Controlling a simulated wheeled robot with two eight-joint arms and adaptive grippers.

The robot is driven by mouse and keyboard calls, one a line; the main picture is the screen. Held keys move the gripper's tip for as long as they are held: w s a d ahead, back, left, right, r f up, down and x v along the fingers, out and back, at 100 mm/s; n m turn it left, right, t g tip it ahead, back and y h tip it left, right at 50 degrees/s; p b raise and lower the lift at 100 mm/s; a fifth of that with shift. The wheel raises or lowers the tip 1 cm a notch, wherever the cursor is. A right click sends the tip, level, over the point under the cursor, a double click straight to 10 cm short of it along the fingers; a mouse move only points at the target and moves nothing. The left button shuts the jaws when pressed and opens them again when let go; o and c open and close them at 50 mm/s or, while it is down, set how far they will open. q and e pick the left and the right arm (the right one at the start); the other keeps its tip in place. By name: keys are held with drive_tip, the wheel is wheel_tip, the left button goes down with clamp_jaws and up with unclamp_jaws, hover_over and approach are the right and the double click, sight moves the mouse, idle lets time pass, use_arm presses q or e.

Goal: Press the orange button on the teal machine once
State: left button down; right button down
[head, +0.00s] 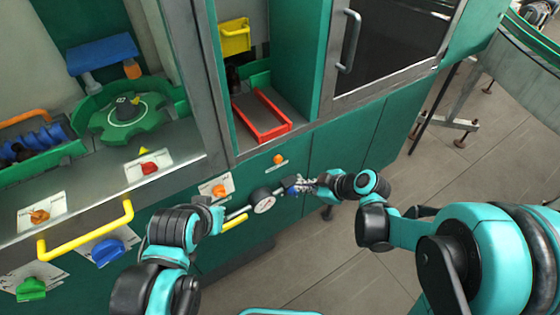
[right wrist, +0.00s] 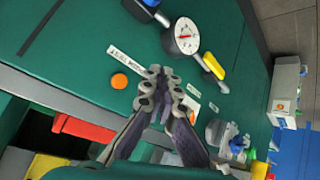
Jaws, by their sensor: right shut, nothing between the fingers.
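The teal machine (head: 350,140) fills most of the head view. A round orange button (head: 279,159) is on its front below the red-edged tray, with a small white label. In the right wrist view the orange button (right wrist: 119,81) lies just left of my fingertips, with a gap in the picture. My right gripper (head: 298,186) is shut and empty, a little below and right of the button in the head view; its fingers also show in the right wrist view (right wrist: 163,75). My left gripper (head: 222,215) is near the panel, its fingers too unclear to read.
A round gauge (head: 262,200) with a pipe sticks out beside my right gripper. A yellow handrail (head: 85,232) and an orange knob (head: 219,190) are to the left. The red-edged tray (head: 262,136) is above the button. Floor is open at right.

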drive_tip(key=w+a, duration=0.5)
drive_tip(key=w, duration=0.2)
idle(0.3)
drive_tip(key=shift+w+a, duration=0.2)
idle(1.2)
drive_tip(key=shift+w+a, duration=0.1)
drive_tip(key=shift+w, duration=0.1)
drive_tip(key=shift+w+a, duration=0.3)
drive_tip(key=shift+w, duration=0.05)
idle(0.8)
idle(0.3)
drive_tip(key=shift+s+d, duration=0.5)
drive_tip(key=shift+s, duration=0.2)
drive_tip(key=shift+s+d+b, duration=0.15)
drive_tip(key=shift+s+d, duration=0.6)
drive_tip(key=shift+s, duration=0.3)
drive_tip(key=shift+s+d+b, duration=0.15)
drive_tip(key=shift+s+d, duration=0.6)
drive_tip(key=shift+s, duration=0.25)
